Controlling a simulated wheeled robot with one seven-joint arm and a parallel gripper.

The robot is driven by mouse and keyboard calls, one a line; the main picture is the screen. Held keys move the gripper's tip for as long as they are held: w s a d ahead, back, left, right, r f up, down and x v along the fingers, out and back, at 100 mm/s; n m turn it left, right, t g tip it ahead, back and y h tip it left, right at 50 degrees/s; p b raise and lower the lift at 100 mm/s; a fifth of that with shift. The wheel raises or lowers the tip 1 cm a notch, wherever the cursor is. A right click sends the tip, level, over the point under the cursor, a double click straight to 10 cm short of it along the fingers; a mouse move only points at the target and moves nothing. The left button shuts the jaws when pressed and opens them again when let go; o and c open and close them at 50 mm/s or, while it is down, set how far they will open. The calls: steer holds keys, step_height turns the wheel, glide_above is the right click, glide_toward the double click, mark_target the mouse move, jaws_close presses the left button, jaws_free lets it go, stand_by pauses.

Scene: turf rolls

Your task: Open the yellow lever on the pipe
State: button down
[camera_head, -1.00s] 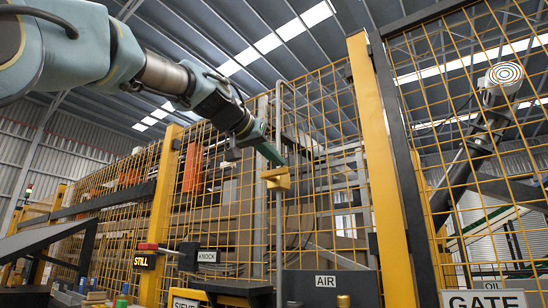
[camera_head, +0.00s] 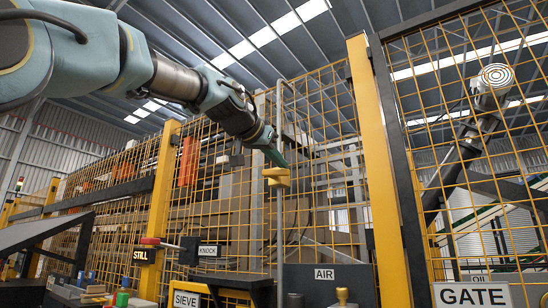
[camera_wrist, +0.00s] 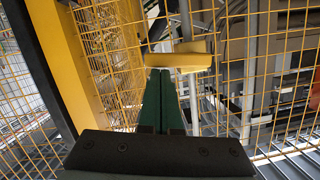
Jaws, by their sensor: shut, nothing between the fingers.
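The yellow lever (camera_head: 277,177) sits on a thin grey upright pipe (camera_head: 279,235) in front of the mesh fence. In the wrist view, the lever (camera_wrist: 180,61) lies crosswise just beyond my fingertips. My gripper (camera_head: 280,160) has green fingers shut together with nothing between them. It comes in from the upper left, with its tips right at the top of the lever. The wrist view shows the closed green fingers (camera_wrist: 160,72) pointing at the lever's left part. I cannot tell whether they touch it.
A yellow mesh fence (camera_head: 225,215) stands behind the pipe, with a thick yellow post (camera_head: 380,170) to the right. Below are panels labelled KNOCK (camera_head: 208,251), SIEVE (camera_head: 187,300) and AIR (camera_head: 324,274). A GATE sign (camera_head: 472,297) is at lower right.

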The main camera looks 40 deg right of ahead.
mark_target(279, 175)
step_height(279, 175, down, 2)
steer(key=m+b, duration=0.1)
steer(key=m+t+b, duration=0.1)
steer(key=shift+s+f+m+b, duration=0.2)
steer(key=shift+m+b, duration=0.1)
steer(key=shift+m, duration=0.1)
steer(key=shift+w+f+m+t+b, duration=0.15)
steer(key=shift+f+m+t+b, duration=0.5)
steer(key=shift+m+b, duration=0.45)
steer(key=m+b, duration=0.1)
steer(key=m, duration=0.1)
steer(key=w+f+m+t+b, duration=0.1)
steer(key=m, duration=0.1)
steer(key=w+f+m+h+b, duration=0.1)
steer(key=m+b, duration=0.1)
steer(key=shift+a+f+t, duration=0.15)
steer(key=shift+a+t, duration=0.1)
steer(key=shift+t, duration=0.1)
steer(key=shift+s, duration=0.15)
